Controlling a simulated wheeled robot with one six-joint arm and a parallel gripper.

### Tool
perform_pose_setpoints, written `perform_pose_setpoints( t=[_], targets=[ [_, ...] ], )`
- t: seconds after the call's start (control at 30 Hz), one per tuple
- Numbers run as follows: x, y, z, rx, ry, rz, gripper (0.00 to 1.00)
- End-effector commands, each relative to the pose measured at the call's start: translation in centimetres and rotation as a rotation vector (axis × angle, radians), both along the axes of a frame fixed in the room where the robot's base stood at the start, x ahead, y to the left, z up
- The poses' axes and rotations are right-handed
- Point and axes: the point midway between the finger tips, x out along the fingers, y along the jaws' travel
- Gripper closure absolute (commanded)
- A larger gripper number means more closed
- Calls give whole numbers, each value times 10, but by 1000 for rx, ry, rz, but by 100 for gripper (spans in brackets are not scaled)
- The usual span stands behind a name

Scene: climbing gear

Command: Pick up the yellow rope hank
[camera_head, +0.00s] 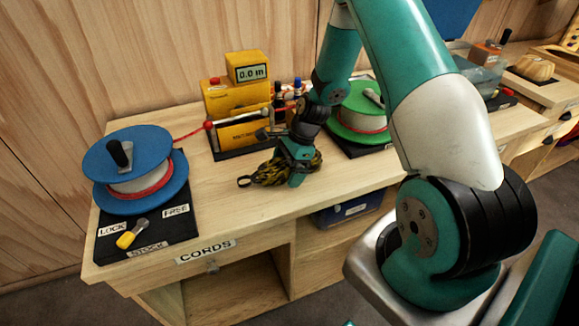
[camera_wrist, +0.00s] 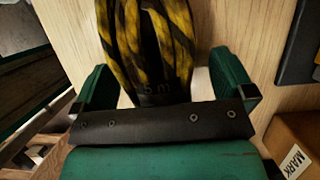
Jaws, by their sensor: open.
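The yellow rope hank (camera_head: 268,173), yellow with black, lies on the wooden bench top (camera_head: 235,199) with a dark loop at its left end. In the wrist view the hank (camera_wrist: 150,45) runs between the two green fingers, with a dark band marked "5 m" near the palm. My gripper (camera_head: 296,177) is at the right part of the hank, and the arm hides some of it. The wrist view shows my gripper (camera_wrist: 163,85) open, with a gap between the hank and each finger.
A blue reel (camera_head: 110,187) with a yellow-handled lever stands at the left. A yellow meter box (camera_head: 247,67) reading "0.0 m" stands behind the hank, and a green reel (camera_head: 347,127) to its right. A red cord runs from the blue reel to the meter. Bench front is clear.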

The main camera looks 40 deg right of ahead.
Motion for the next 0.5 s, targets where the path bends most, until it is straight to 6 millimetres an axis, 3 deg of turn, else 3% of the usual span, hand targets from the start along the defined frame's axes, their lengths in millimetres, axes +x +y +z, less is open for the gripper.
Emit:
perform_pose_setpoints(
  t=[0.03, 0.2, 0.27, 0.5],
  targets=[
    [0, 0, 0, 0, 0, 0, 7],
    [0, 0, 0, 0, 0, 0, 46],
    [0, 0, 1, 1, 0, 0, 56],
    [0, 0, 2, 1, -1, 0, 57]
  ],
)
